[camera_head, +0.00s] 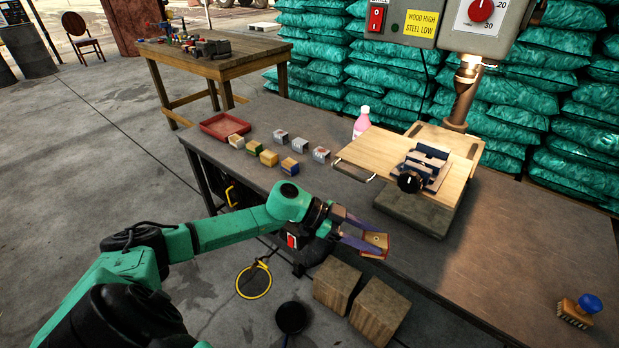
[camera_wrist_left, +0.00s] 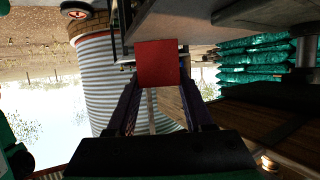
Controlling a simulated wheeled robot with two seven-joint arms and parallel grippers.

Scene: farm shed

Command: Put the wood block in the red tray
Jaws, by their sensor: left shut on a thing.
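My left gripper (camera_head: 366,236) is shut on a wood block (camera_head: 376,241), which has a light wood top and a reddish lower edge. The gripper holds it near the front edge of the workbench, to the left of and below the drill press base. In the left wrist view the block shows a red face (camera_wrist_left: 158,63) between the two fingers. The red tray (camera_head: 212,120) lies at the bench's far left corner, well away from the gripper; no block is clearly visible inside it. My right gripper is out of view.
Small wood blocks (camera_head: 268,158) and grey metal blocks (camera_head: 299,146) stand between the tray and the drill press table (camera_head: 370,155). Two large wooden blocks (camera_head: 379,311) are below the left gripper. A brush (camera_head: 578,312) lies at right.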

